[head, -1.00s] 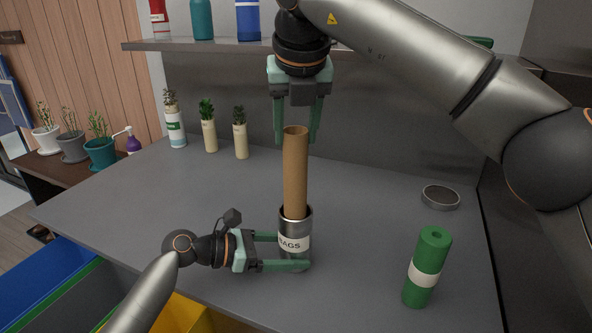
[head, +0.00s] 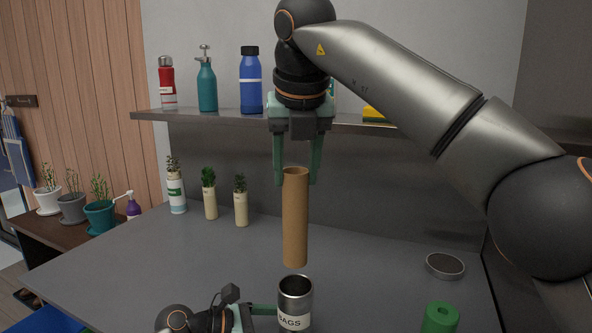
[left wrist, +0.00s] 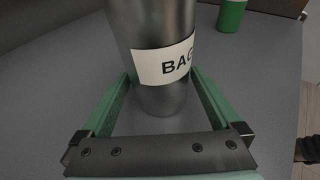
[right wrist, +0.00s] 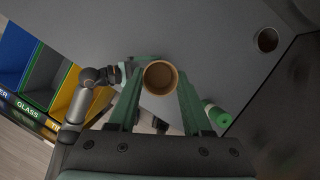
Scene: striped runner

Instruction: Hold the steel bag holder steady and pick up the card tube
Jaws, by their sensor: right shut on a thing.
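The card tube (head: 295,225) is a plain brown hollow cylinder. It hangs upright above the steel bag holder (head: 296,298), its lower end just clear of the open rim in the head view. My right gripper (head: 297,178) is shut on the tube's upper end from above. In the right wrist view I look down on the tube's round mouth (right wrist: 160,77) between the fingers. The holder stands upright on the counter with a white "BAGS" label. My left gripper (left wrist: 160,95) has a finger against each side of it; the fingertips are partly hidden behind the holder.
A green roll (head: 440,317) stands at the right front, with a round dark-topped dish (head: 445,265) behind it. A shelf (head: 240,119) with bottles runs behind my right gripper. The counter's middle is clear (head: 210,250).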

